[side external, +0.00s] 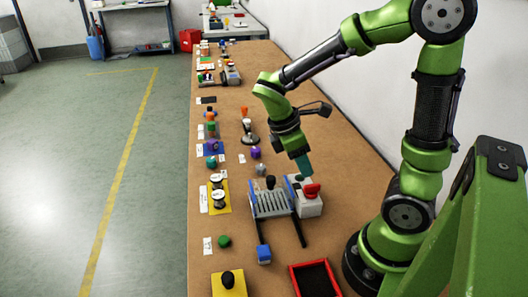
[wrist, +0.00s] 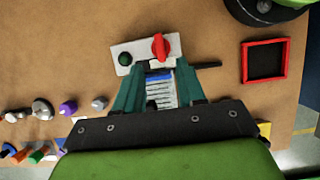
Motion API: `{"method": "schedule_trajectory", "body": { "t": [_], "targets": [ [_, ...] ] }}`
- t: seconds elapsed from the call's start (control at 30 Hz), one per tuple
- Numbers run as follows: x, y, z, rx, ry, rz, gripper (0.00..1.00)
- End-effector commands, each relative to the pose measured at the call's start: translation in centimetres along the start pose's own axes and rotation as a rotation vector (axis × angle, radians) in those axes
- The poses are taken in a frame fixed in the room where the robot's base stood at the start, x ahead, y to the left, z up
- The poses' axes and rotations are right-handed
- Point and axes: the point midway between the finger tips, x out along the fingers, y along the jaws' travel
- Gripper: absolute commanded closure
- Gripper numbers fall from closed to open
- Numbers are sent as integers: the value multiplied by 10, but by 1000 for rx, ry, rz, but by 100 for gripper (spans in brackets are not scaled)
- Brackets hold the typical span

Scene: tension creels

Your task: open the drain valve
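A red lever handle (side external: 312,190), which looks like the drain valve, sits on a light grey box (side external: 309,208) right of the slotted grey rack. In the wrist view the red handle (wrist: 160,46) stands on the right part of the grey box top, with a dark green round knob (wrist: 125,59) to its left. My gripper (side external: 304,167) is above the box, pointing down, close to the handle. In the wrist view my gripper (wrist: 157,80) has its two teal fingers spread with nothing held between them; the handle lies just beyond the fingertips.
The slotted grey rack (side external: 270,202) with dark rails lies beside the box. A red-rimmed black tray (side external: 314,280) and a blue block (side external: 264,254) are nearer the camera. Several small coloured knobs and fixtures line the table's left side. Bare table (wrist: 210,35) lies right of the handle.

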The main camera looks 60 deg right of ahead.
Motion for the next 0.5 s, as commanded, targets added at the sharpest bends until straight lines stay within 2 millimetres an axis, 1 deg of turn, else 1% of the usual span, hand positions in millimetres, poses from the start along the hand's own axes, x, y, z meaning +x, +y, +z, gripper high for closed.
{"method": "schedule_trajectory", "body": {
  "t": [0.03,0.2,0.33,0.5],
  "targets": [
    [12,0,1,-1,-5,-4,61],
    [45,-1,1,0,-4,-4,61],
    [63,0,0,1,-3,-3,61],
    [74,0,0,1,-1,-1,61]
  ]
}}
